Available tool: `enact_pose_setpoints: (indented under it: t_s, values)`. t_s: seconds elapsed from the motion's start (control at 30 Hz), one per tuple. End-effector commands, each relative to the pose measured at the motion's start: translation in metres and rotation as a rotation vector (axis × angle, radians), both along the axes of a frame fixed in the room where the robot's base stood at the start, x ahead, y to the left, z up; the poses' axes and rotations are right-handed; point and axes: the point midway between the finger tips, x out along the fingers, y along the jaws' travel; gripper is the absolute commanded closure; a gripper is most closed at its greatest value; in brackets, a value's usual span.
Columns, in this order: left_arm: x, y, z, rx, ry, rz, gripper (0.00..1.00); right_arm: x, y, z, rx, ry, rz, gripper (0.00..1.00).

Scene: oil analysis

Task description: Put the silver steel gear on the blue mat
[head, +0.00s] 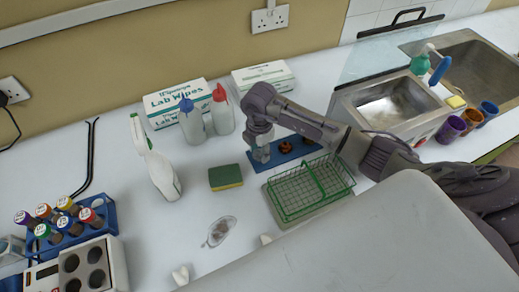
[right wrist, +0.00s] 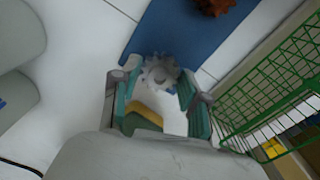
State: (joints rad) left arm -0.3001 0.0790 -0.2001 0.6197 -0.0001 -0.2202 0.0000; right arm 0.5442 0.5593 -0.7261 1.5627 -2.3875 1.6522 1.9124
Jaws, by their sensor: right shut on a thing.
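The silver steel gear (right wrist: 160,73) is toothed and sits between the fingertips of my right gripper (right wrist: 160,90) in the right wrist view. My right gripper (head: 262,154) is shut on it and points down at the left end of the blue mat (head: 297,153). In the right wrist view the blue mat (right wrist: 180,32) shows behind the gear. I cannot tell whether the gear touches the mat. A rusty brown gear (head: 285,147) lies on the mat, with another brown piece (head: 307,141) beside it. My left gripper is not in view.
A green wire basket (head: 310,188) stands close in front of the mat. A sponge (head: 225,177) lies to the left, with a clear dish (head: 221,231) nearer me. Blue-capped (head: 191,122) and red-capped (head: 222,110) bottles stand behind left. The table between sponge and spray bottle (head: 160,170) is clear.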

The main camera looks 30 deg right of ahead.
Motion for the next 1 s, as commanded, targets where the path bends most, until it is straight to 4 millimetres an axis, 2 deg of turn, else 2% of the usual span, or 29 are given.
enact_pose_setpoints:
  t_s: [0.13, 0.5, 0.53, 0.63, 0.67, 1.0]
  values:
    - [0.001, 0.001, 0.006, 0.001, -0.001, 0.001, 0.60, 0.000, 0.001, -0.012, 0.001, 0.000, 0.000, 0.95]
    - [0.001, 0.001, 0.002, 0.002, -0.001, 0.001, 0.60, 0.000, 0.000, -0.018, 0.001, -0.002, 0.001, 0.95]
    - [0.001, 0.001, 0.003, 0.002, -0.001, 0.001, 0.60, 0.000, 0.000, -0.017, 0.001, -0.002, 0.001, 0.51]
    - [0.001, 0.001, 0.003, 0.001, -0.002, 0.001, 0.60, 0.000, 0.000, -0.016, 0.001, -0.001, 0.001, 0.34]
    - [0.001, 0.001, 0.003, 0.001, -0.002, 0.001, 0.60, 0.000, 0.000, -0.016, 0.001, -0.001, 0.001, 0.30]
    - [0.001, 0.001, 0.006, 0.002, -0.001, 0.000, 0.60, 0.000, 0.000, -0.012, 0.001, -0.002, 0.001, 0.30]
